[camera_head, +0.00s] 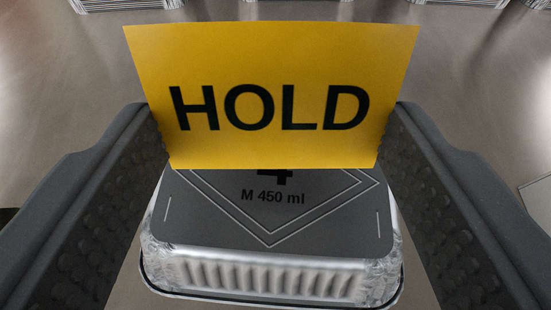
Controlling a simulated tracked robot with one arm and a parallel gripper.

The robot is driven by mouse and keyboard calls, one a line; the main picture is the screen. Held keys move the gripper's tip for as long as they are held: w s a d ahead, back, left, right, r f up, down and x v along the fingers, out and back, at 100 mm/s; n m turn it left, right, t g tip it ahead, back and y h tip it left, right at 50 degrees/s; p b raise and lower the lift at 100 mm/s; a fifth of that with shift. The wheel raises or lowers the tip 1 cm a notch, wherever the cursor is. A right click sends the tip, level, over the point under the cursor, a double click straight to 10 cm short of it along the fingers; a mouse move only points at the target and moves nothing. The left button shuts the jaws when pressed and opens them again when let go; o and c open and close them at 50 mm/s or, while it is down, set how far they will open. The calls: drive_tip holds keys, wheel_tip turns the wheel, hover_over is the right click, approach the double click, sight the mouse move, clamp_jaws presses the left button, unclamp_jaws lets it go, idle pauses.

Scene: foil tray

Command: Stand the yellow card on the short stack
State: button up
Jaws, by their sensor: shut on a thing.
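The yellow card (270,60) reads HOLD in black and faces the camera, upright, in the middle of the head view. My gripper (274,125) is shut on it, with one ridged jaw at each side edge. Below and partly behind the card is a foil tray (270,275) with a grey lid (275,222) marked "M 450 ml" and part of a large 4. The card hides the far part of the lid. The card's lower edge overlaps the lid in the picture; I cannot tell if they touch. How many trays are stacked is not clear.
Parts of several foil trays (125,4) show along the top edge of the view. A pale flat thing (538,203) is cut off at the right edge. The brownish metal surface (70,85) between them is bare.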

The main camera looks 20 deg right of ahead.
wheel_tip(320, 180, down, 3)
drive_tip(key=shift+r+b, duration=0.1)
drive_tip(key=shift+b, duration=0.4)
drive_tip(key=o, duration=0.9)
drive_tip(key=shift+o, duration=0.2)
